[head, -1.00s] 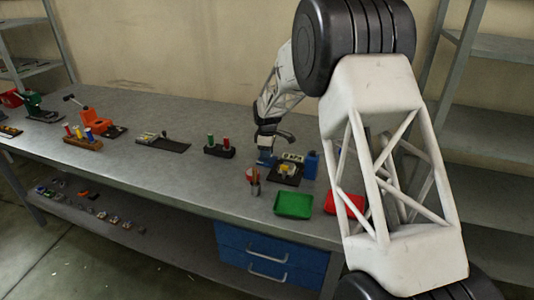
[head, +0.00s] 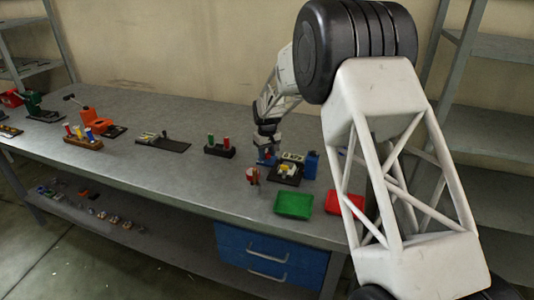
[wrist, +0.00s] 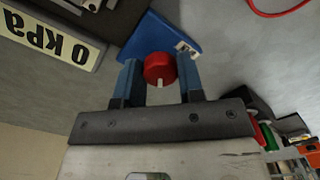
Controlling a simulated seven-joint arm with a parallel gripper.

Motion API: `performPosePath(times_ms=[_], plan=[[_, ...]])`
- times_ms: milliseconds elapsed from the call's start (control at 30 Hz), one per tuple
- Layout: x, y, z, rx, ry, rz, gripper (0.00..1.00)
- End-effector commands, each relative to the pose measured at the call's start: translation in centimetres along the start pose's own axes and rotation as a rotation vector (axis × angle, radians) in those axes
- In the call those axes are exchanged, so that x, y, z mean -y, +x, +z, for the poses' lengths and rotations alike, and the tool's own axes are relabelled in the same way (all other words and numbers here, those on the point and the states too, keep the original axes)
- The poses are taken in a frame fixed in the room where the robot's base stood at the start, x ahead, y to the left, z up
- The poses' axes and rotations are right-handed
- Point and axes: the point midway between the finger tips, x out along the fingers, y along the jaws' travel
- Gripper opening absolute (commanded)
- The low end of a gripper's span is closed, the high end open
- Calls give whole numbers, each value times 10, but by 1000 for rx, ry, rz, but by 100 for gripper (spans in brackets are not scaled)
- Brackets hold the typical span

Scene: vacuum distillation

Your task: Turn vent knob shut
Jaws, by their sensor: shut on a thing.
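The red vent knob (wrist: 159,67) has a white pointer mark and sits at a blue block (wrist: 165,36) in the wrist view. My gripper (wrist: 160,74) has its two blue fingers on either side of the knob and is shut on it. In the head view, my gripper (head: 267,152) points down over the bench beside the dark unit (head: 284,177); the knob is too small and covered there to make out well.
A "0 kPa" display (wrist: 50,38) is close at the left in the wrist view. On the bench (head: 190,190) stand a blue container (head: 311,165), a green tray (head: 293,204), a red tray (head: 345,202) and a black rack (head: 219,151).

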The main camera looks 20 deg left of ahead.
Motion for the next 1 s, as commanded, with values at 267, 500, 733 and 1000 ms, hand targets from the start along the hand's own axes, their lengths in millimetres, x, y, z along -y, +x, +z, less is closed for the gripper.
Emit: performPosePath(times_ms=[267, 500, 733, 1000], plan=[[1, 0, 0, -1, 261, 0, 12], [1, 0, 0, 0, 466, 0, 12], [1, -1, -1, -1, 596, 0, 12], [1, -1, -1, -1, 654, 0, 12]])
